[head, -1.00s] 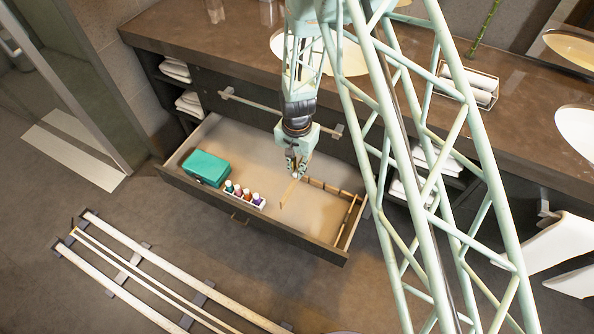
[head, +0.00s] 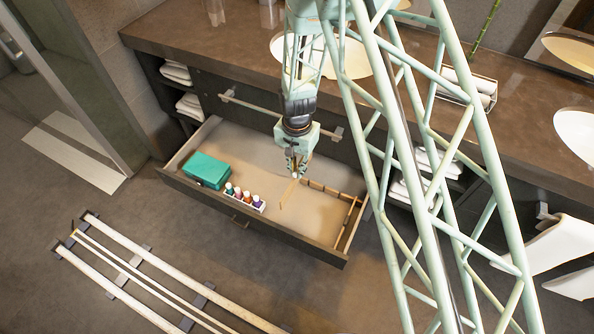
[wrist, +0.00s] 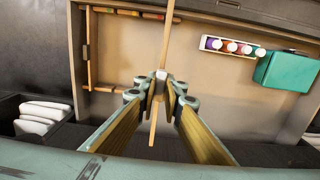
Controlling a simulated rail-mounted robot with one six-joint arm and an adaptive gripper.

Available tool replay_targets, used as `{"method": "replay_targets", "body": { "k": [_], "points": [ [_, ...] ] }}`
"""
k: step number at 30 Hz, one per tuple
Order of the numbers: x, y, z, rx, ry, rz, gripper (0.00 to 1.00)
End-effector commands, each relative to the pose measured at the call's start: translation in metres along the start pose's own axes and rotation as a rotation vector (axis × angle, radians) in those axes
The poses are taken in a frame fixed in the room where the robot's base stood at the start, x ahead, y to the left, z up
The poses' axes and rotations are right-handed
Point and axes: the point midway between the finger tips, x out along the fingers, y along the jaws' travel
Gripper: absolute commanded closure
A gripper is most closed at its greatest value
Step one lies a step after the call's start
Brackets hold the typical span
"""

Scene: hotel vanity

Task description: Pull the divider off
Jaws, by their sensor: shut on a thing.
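The divider (head: 287,194) is a thin, light wooden strip above the drawer floor. In the wrist view the divider (wrist: 154,128) runs upright through the picture, passing between my fingertips. My gripper (head: 296,171) is over the middle of the open drawer (head: 245,150). In the wrist view my gripper (wrist: 160,86) is shut on the divider, its pads on both sides of the strip. I cannot tell whether the divider touches the drawer floor.
A teal box (head: 206,170) and a white rack of small bottles (head: 245,198) sit in the drawer's left part. Wooden partitions (head: 350,222) line its right end. The drawer floor between is clear. The brown counter (head: 190,35) stands behind.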

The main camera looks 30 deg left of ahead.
Motion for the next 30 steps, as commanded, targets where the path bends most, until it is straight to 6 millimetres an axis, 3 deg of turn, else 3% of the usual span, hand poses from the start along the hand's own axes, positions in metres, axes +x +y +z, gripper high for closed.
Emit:
{"method": "replay_targets", "body": {
  "k": [30],
  "points": [
    [-0.019,0.000,0.000,0.000,0.000,0.000,1.00]
  ]
}}
